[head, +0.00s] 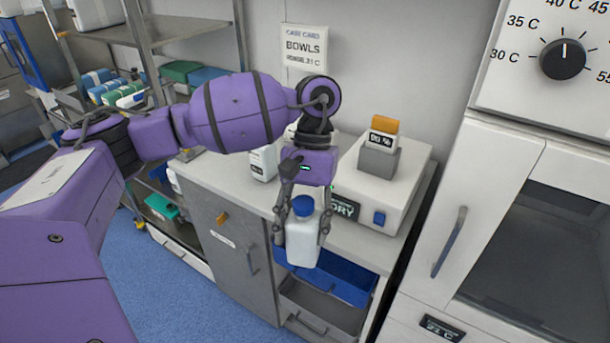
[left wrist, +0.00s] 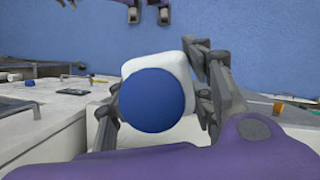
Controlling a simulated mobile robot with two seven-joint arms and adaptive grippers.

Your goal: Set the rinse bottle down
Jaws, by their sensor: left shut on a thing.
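The rinse bottle (head: 303,238) is white with a blue cap and hangs upright between the fingers of my left gripper (head: 299,232). In the left wrist view the round blue cap (left wrist: 151,100) and the bottle's white shoulder (left wrist: 172,68) show from above, with a finger on each side. My left gripper is shut on the bottle. In the head view the bottle is in front of the counter (head: 205,172), over the open blue drawer (head: 345,281); the gap below it cannot be judged.
A white device (head: 408,176) with a grey block and an orange-topped piece stands on the counter, right of my gripper. A wall card (head: 304,46) reads "BOWLS". A large cabinet with a dial (head: 563,59) bounds the right.

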